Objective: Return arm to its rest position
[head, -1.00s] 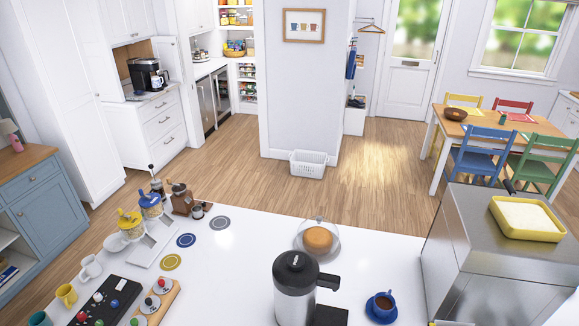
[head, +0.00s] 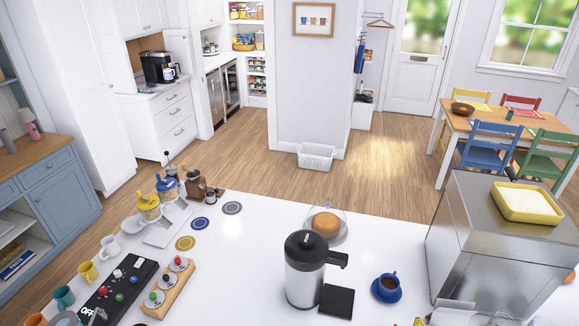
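Neither my gripper nor my arm can be made out in the head view. The white counter (head: 265,262) fills the lower part of the picture. On it a steel and black pump pot (head: 303,268) stands upright beside a flat black pad (head: 337,301). A blue cup of coffee on a blue saucer (head: 386,290) sits to the right of the pad.
A steel box-shaped machine (head: 490,245) with a yellow tray (head: 527,202) on top stands at the right. A glass-domed cake (head: 326,223), a black button panel (head: 115,292), jars and mugs occupy the counter. A white basket (head: 316,156) is on the floor.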

